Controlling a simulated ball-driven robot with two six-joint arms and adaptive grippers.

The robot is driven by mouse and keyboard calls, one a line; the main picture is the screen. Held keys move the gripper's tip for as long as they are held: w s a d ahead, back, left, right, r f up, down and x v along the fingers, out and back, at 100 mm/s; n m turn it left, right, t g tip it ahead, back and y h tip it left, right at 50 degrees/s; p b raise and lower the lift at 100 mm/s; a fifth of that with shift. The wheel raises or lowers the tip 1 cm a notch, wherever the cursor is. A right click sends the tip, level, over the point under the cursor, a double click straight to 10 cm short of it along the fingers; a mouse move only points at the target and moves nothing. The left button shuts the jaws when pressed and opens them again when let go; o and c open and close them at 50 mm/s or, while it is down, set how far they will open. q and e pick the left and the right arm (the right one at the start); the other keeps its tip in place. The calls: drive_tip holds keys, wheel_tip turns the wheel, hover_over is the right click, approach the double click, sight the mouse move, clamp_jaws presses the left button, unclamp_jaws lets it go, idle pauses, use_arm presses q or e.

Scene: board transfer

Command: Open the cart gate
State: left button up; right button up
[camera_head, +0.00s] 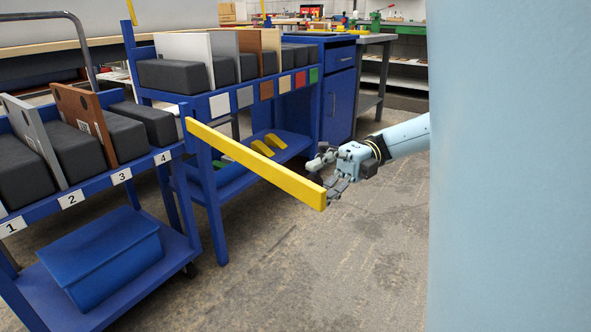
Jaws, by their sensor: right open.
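The cart gate is a long yellow bar (255,165). It runs from the blue cart's corner post, near the label 4, out toward the right over the floor. The blue cart (95,185) stands at the left with black blocks and upright boards on its top shelf. My right gripper (328,176) is at the free right end of the yellow bar, just behind it. Its fingers are open and close to the bar; I cannot tell if they touch it. My left gripper is not in view.
A second blue rack (230,104) with boards and coloured squares stands behind the cart. A blue bin (100,255) sits on the cart's lower shelf. A blue cabinet (338,105) stands further back. The concrete floor (290,275) in front is clear.

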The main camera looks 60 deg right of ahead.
drive_tip(key=v, duration=0.6)
drive_tip(key=shift+d, duration=0.3)
drive_tip(key=shift+s, duration=0.1)
